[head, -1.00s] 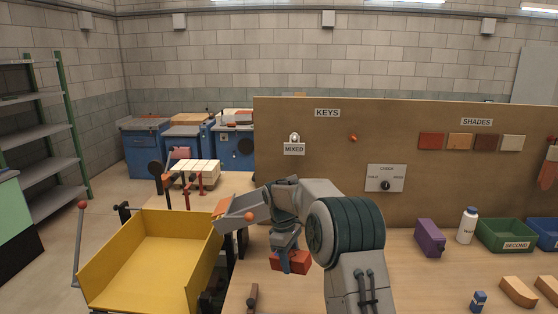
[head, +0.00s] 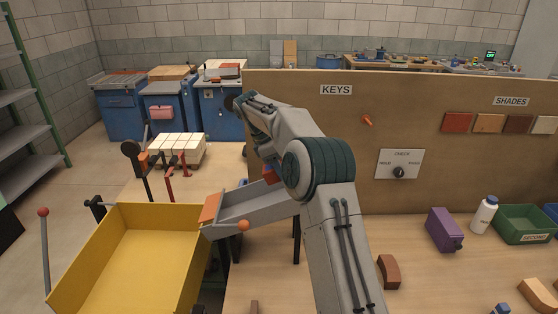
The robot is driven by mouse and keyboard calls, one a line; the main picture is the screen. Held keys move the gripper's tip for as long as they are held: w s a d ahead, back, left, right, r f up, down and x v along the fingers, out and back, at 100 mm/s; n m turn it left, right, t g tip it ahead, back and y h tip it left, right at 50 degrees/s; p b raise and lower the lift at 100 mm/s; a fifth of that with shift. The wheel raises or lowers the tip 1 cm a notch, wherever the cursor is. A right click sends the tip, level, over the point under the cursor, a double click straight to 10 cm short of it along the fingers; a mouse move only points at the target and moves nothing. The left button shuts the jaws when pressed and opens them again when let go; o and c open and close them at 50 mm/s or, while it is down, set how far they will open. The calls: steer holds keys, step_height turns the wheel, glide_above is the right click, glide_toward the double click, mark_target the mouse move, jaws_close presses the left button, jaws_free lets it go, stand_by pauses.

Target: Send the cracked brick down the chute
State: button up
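A red brick (head: 269,175) shows in part at the upper end of the grey chute (head: 255,207), between my arm links. It hangs below my wrist, and I see no crack on it from here. My gripper (head: 268,167) is mostly hidden behind my arm; it appears shut on the brick. The chute slopes down left to an orange flap (head: 209,207) at its lower end, beside the yellow bin (head: 150,255). The visible floor of the bin is empty. I cannot tell whether the brick touches the chute.
A brown brick (head: 388,271) lies on the bench right of my arm. Further right are a purple block (head: 443,230), a white bottle (head: 484,214) and a green bin (head: 524,224). The board (head: 430,190) behind has a HOLD/PUSH check dial (head: 399,172). Pale bricks (head: 177,148) stand beyond the chute.

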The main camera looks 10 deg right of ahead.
steer(key=shift+s+f, duration=0.15)
steer(key=shift+f, duration=4.05)
steer(key=o, duration=1.4)
